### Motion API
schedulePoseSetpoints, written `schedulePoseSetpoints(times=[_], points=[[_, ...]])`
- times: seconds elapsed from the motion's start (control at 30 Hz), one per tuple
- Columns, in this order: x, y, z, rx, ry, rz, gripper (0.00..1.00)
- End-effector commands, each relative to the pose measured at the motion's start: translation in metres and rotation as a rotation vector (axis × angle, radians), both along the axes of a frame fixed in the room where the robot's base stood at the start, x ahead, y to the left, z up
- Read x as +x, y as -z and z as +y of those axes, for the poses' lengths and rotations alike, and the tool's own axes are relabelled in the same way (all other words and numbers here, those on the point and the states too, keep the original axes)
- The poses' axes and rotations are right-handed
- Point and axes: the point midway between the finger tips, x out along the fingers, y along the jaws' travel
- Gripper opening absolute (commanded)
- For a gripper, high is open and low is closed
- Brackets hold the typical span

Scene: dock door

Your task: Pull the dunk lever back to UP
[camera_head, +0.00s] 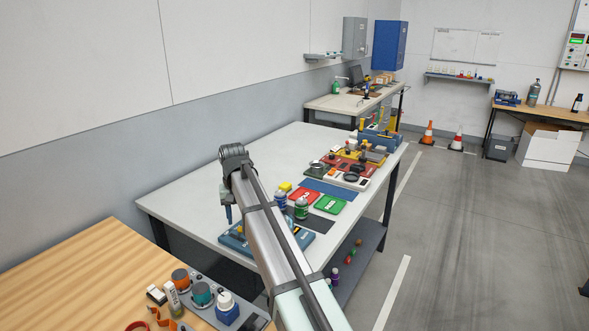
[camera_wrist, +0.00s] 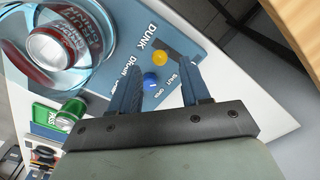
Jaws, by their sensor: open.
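A blue panel (camera_wrist: 205,62) printed with DUNK, SHUT and OPEN lies under my gripper in the wrist view. A yellow round knob (camera_wrist: 160,57) and a blue round knob (camera_wrist: 151,78) stand on it, near the lettering. The yellow knob is nearer the word DUNK; its lever shaft is not clear. My gripper (camera_wrist: 162,72) is open, with its two dark blue fingers on either side of the knobs. I cannot tell whether they touch. In the head view, my gripper (camera_head: 228,212) points down over the blue panel (camera_head: 231,243), partly hidden by my arm.
A clear round vessel (camera_wrist: 98,68) holding a red-and-white can (camera_wrist: 55,48) stands left of the fingers. A green PASS item (camera_wrist: 62,116) is farther left. Red and green trays (camera_head: 332,204), bottles and other gear crowd the white table (camera_head: 190,193); its left part is clear.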

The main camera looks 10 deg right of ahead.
Motion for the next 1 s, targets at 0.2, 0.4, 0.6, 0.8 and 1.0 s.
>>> schedulePoseSetpoints(times=[0.2, 0.4, 0.6, 0.8, 1.0], points=[[0.002, -0.036, 0.0, 0.0, 0.0, -0.002, 0.47], [0.001, -0.068, 0.0, 0.0, 0.0, -0.001, 0.47], [0.001, -0.1, 0.0, 0.0, 0.0, 0.0, 0.47], [0.023, -0.093, -0.017, 0.008, -0.038, -0.057, 0.47], [0.048, -0.083, -0.035, 0.01, -0.083, -0.126, 0.47]])
